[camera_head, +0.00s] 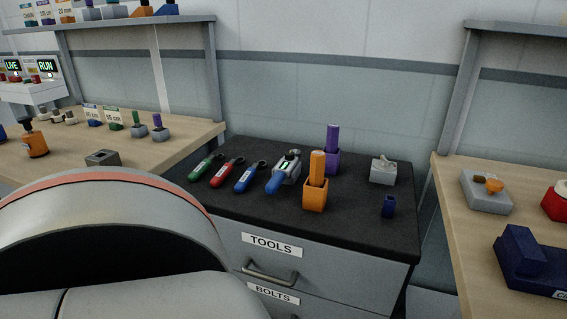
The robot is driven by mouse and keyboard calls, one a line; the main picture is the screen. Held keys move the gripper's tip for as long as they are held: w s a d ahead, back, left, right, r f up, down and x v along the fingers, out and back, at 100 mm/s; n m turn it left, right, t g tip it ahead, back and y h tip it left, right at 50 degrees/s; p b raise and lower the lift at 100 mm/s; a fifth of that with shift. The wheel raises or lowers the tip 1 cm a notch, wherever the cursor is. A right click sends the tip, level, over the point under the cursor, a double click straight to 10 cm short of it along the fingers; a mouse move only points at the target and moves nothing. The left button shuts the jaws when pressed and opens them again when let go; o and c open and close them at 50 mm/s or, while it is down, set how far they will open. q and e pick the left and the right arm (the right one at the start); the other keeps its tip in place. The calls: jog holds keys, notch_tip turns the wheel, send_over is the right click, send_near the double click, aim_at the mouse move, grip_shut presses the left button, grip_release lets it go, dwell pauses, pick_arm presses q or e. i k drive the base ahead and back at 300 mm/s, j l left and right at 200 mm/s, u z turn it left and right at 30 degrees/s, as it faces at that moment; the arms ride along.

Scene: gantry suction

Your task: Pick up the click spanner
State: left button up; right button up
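Several hand tools lie in a row on the black top of the drawer cabinet (345,225). They are a green-handled spanner (203,170), a red-handled spanner (222,176), a blue-handled spanner (247,180) and a larger tool (284,176) with a blue handle, grey body and small lit display. I cannot tell for certain which one is the click spanner. All lie with their handles towards the front. Neither of my grippers is in view.
An orange holder (315,195) and a purple holder (332,162) stand right of the tools. A grey block (382,175) and a dark blue piece (388,207) lie farther right. Wooden benches flank the cabinet, left (180,150) and right (462,235). The cabinet's front edge is clear.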

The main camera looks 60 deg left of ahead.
aim_at(285, 169)
jog(key=u, duration=1.75)
